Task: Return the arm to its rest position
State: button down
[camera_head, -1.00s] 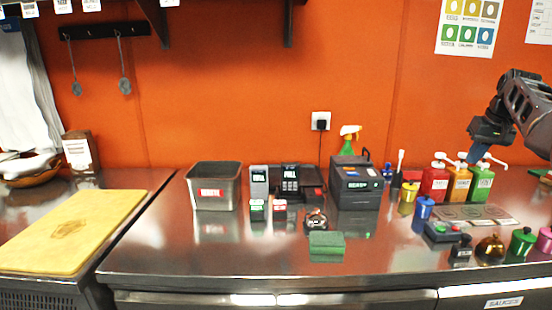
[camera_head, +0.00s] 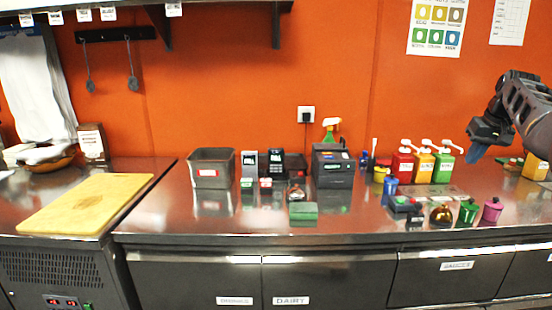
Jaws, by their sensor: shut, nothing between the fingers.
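My gripper (camera_head: 476,152) hangs at the right of the head view, on my dark arm coming in from the right edge. Its bluish fingers point down, above the steel counter and to the right of the sauce pump bottles. The fingers are shut with nothing between them. The gripper appears clear of the counter and of the things on it.
The steel counter (camera_head: 250,222) holds a metal bin (camera_head: 211,168), a dark machine (camera_head: 332,167), a green block (camera_head: 303,211), red (camera_head: 402,167), yellow (camera_head: 423,166) and green (camera_head: 443,167) pump bottles, and small coloured pots. A yellow board (camera_head: 85,204) lies left. The counter's front middle is clear.

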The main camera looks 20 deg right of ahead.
jog(key=s+a+f+t+h, duration=0.1)
jog(key=a+f, duration=0.3)
jog(key=f, duration=1)
jog(key=a+f+h, duration=0.1)
jog(key=a+f, duration=0.3)
jog(key=f, duration=0.9)
jog(key=s+a+f+n+t+h, duration=0.2)
jog(key=s+a+f+t, duration=0.1)
jog(key=s+a+f, duration=1.4)
jog(key=s+a+r+n+t+y, duration=0.1)
jog(key=s+a+r+t, duration=0.15)
jog(key=s+a, duration=0.6)
jog(key=s+a+r+n+t+y, duration=0.1)
jog(key=s+a+r+n, duration=0.15)
jog(key=s+a, duration=0.65)
jog(key=s+a+r+t+y, duration=0.1)
jog(key=s+a+r, duration=0.3)
jog(key=s+r, duration=0.4)
jog(key=s+a+r+t+y, duration=0.2)
jog(key=s+a+r, duration=0.3)
jog(key=r, duration=0.9)
jog(key=v, duration=0.4)
jog(key=shift+f, duration=0.15)
